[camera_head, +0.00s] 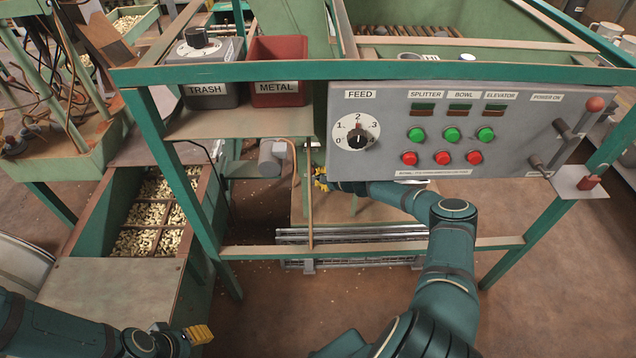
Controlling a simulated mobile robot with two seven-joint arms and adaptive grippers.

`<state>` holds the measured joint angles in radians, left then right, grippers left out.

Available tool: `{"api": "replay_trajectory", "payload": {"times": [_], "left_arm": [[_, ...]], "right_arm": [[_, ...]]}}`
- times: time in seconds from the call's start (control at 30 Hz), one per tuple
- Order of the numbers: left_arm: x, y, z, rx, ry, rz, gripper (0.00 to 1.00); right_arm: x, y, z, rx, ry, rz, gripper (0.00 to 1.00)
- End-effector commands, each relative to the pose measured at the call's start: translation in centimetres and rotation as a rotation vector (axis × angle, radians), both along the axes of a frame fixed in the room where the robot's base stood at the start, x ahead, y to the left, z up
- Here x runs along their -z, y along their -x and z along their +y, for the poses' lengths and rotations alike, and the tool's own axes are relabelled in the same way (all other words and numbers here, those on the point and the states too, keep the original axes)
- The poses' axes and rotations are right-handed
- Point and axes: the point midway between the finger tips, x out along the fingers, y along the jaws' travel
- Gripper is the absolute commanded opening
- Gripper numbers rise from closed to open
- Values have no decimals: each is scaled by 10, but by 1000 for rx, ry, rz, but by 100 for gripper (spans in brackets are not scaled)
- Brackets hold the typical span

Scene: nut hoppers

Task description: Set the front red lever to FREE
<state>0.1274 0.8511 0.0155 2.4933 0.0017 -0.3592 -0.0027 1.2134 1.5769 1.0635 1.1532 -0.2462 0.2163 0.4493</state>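A red-knobbed lever (589,182) stands on a small grey plate at the right end of the control panel (375,165). Another red knob (595,104) sits above it at the panel's upper right. I cannot read a FREE mark at either one, and cannot tell which is the front lever. My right gripper (320,178) is below the panel's left end, far left of both red knobs, partly hidden, its opening unclear. My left gripper (198,333) is low at the left with yellow fingertips showing, away from the panel; its opening is unclear.
The panel carries a FEED dial (357,135), green and red buttons, and dark handles at the right. A green frame post (165,170) and a lower crossbar (400,249) surround my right arm. TRASH (210,90) and METAL (278,88) bins sit upper left. Floor is clear lower right.

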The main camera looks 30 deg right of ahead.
Motion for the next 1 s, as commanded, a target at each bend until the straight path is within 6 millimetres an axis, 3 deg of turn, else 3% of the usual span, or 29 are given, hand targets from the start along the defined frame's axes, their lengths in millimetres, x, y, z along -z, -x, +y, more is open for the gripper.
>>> {"api": "replay_trajectory", "payload": {"times": [0.03,0.67,0.87,1.0], "left_arm": [[-1,0,0,0,0,0,47],[-1,0,0,0,0,0,47],[-1,0,0,0,0,0,47],[-1,0,0,0,0,0,47]], "right_arm": [[-5,-4,9,-24,-9,-6,0],[-8,-5,6,-24,-10,-8,0],[-16,10,-3,-21,-6,-8,0],[-23,31,-13,-12,-5,-4,0]]}}
